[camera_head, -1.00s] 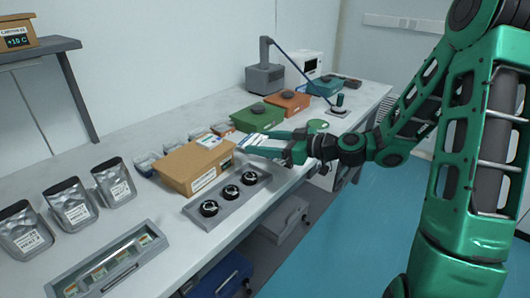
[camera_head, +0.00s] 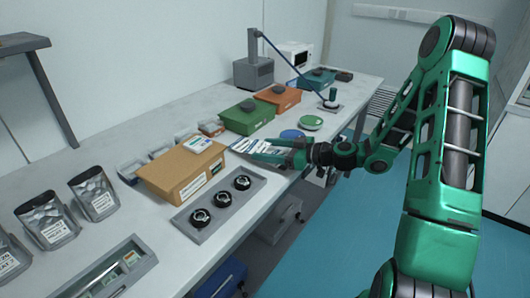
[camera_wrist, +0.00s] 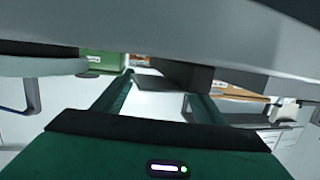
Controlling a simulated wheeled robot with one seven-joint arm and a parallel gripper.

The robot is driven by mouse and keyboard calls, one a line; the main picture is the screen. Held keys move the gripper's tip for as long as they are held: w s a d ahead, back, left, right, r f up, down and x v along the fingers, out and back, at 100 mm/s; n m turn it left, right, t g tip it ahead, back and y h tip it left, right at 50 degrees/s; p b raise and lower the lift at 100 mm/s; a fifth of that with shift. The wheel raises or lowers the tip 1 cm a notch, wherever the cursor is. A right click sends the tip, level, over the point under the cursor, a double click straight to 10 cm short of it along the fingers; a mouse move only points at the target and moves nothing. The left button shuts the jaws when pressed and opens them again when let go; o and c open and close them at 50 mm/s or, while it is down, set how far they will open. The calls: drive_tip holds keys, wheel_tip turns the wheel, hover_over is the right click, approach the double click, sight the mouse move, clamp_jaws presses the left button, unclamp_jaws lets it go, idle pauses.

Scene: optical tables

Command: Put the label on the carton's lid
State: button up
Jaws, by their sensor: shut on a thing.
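The carton (camera_head: 172,181), a brown box with a white sticker on its front, stands on the bench left of centre. A small white and blue piece (camera_head: 200,144) lies on its lid. My gripper (camera_head: 250,149) is right of the carton, near the bench's front edge. A white, blue-striped flat piece, seemingly the label (camera_head: 262,145), shows at its fingers, partly hidden by them. In the wrist view the two green fingers (camera_wrist: 162,98) stand apart, with a dark grey block and a white patch seen between them; the held piece is not clear there.
A grey tray with black round parts (camera_head: 222,199) sits in front of the carton. Green (camera_head: 246,116) and orange (camera_head: 281,98) boxes stand behind my gripper. A green disc (camera_head: 311,122) and a blue disc (camera_head: 291,134) lie to the right. Silver pouches (camera_head: 94,194) stand at left.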

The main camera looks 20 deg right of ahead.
drive_tip(key=shift+a+f, duration=0.2)
drive_tip(key=shift+f, duration=0.15)
drive_tip(key=shift+f, duration=0.1)
drive_tip(key=o, duration=1)
drive_tip(key=shift+o, duration=0.2)
